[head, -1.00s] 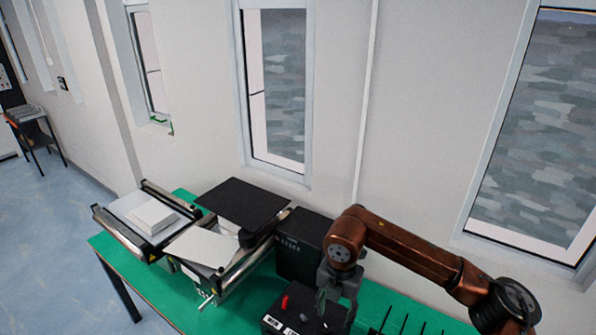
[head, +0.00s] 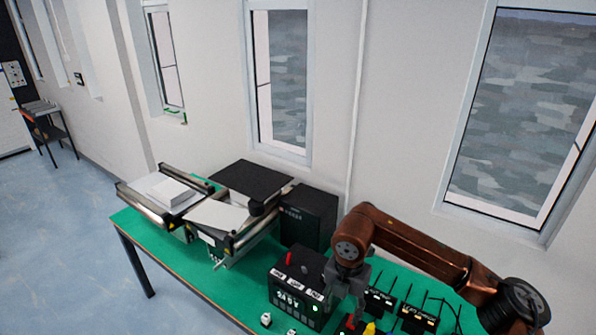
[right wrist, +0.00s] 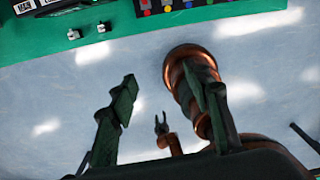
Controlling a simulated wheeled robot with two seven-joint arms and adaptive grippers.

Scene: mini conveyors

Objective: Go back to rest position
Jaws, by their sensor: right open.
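My right gripper (head: 345,300) hangs at the end of the copper-coloured arm at the lower right of the head view, in front of the table's devices. In the right wrist view its two dark fingers (right wrist: 160,88) are apart, with nothing between them. Pale blue floor lies below them. My left gripper is not in the head view. A small dark forked part on a copper-coloured link (right wrist: 161,124) shows in the right wrist view and may be my left gripper. It is too small to read its state.
The green table (head: 190,270) carries mini conveyors (head: 140,205), a black box (head: 308,215) and a black control box (head: 290,290) with labelled buttons. Small white cubes (head: 266,320) lie near its front edge. Black stands (head: 415,318) are at the right. Open floor (head: 60,250) is at the left.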

